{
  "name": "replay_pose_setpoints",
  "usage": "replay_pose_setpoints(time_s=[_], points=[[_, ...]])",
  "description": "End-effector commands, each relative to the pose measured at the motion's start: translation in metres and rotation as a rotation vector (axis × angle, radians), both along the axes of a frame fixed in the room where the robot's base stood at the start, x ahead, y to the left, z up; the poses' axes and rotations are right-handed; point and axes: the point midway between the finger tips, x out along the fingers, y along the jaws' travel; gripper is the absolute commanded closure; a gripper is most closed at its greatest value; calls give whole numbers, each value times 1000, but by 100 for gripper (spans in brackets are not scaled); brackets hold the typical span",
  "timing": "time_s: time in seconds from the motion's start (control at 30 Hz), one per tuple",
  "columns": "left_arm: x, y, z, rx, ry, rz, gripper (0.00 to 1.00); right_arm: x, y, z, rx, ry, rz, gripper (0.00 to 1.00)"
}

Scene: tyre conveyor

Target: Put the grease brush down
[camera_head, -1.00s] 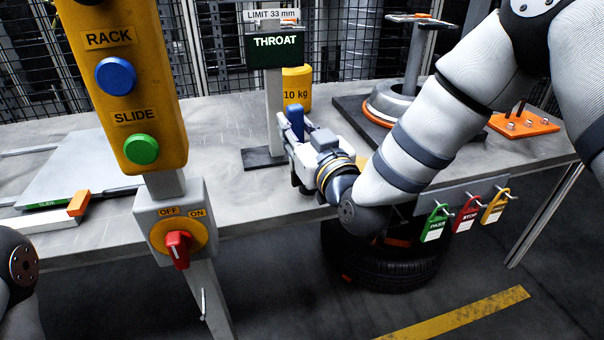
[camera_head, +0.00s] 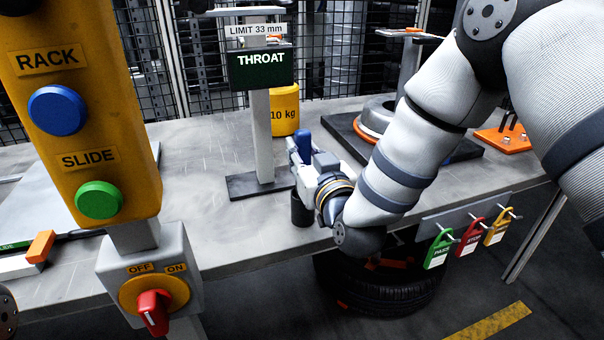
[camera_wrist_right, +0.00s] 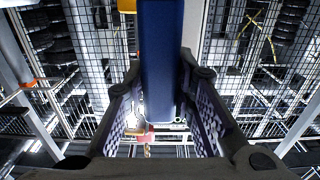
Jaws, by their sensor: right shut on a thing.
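The grease brush shows as a blue handle (camera_head: 303,144) standing about upright in my right gripper (camera_head: 298,160), near the front edge of the bench. In the right wrist view the blue handle (camera_wrist_right: 161,65) stands between the two dark fingers of the right gripper (camera_wrist_right: 162,125), which are shut on it. A short dark cylinder (camera_head: 301,211) shows directly below the gripper, at the bench top. I cannot tell whether it is part of the brush or a separate pot. The brush's lower end is hidden. My left gripper is out of view.
The THROAT gauge stand (camera_head: 262,140) is close behind and left of the gripper. A yellow 10 kg weight (camera_head: 285,110) stands behind it. The control post (camera_head: 105,120) is at left. Padlocks (camera_head: 470,238) hang at the front right. Bare bench (camera_head: 200,150) lies left of the stand.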

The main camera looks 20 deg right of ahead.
Motion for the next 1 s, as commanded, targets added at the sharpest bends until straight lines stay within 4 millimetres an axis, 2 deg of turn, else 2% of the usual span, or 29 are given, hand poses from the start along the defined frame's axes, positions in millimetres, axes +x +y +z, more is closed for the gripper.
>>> replay_pose_setpoints(time_s=[0.03, 0.13, 0.43, 0.47, 0.53, 0.8, 0.9, 1.0], points=[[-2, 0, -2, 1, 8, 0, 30, 0, 0, -15, 0, 7, 0, 100], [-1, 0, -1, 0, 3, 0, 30, 0, 1, -24, -1, 1, 2, 100], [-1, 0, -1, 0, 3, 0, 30, 0, 0, -26, 0, 0, 1, 100], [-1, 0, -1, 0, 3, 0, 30, 0, 0, -26, 0, 0, 1, 72], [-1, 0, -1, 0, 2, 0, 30, 0, 0, -26, 0, 0, 1, 56], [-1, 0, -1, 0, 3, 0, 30, 0, 0, -26, 0, 0, 1, 56], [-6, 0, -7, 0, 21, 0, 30, 0, 0, -33, 1, 5, 0, 56], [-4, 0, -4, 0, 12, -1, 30, -16, 0, -29, 0, 4, 2, 56]])
